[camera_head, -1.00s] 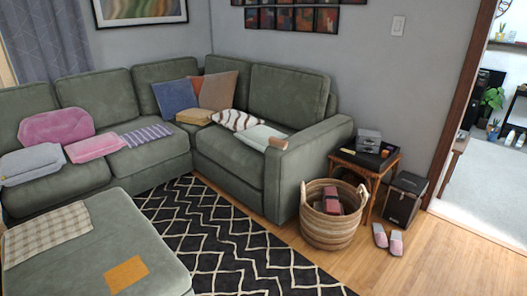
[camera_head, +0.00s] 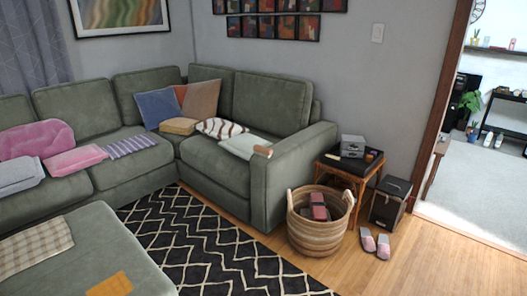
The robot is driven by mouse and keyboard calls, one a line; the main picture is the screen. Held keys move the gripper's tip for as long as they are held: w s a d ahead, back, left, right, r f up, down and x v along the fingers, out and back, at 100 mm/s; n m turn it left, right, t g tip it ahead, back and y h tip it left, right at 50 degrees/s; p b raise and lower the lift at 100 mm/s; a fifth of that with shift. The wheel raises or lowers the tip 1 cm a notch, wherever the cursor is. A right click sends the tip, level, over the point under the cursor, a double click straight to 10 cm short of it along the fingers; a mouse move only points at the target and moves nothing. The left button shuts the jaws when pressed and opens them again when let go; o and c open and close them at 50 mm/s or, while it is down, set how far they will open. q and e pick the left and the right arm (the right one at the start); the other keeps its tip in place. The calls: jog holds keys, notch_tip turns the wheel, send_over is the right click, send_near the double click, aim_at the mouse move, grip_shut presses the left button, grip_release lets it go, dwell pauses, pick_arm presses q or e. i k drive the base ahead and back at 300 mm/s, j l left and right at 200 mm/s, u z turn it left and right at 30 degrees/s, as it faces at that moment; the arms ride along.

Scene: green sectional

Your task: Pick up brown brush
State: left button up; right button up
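I cannot make out a brown brush for certain. A small tan-brown object (camera_head: 263,151) lies by the sofa's right arm, at the end of a pale green cloth (camera_head: 243,145); it is too small to tell what it is. Small items lie in the dark tray (camera_head: 373,157) on the side table (camera_head: 336,165), also too small to name. Neither of my grippers is in view.
A green sectional (camera_head: 215,165) and ottoman (camera_head: 90,250) fill the left. A wicker basket (camera_head: 318,240), black box (camera_head: 390,200) and pink slippers (camera_head: 376,243) stand around the side table. Wood floor (camera_head: 440,260) is clear at the right, near a doorway.

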aim_at(259, 150)
jog(key=i+l, duration=0.1)
jog(key=i, duration=0.75)
jog(key=i+l, duration=0.1)
jog(key=i, duration=0.75)
jog(key=l+z, duration=0.05)
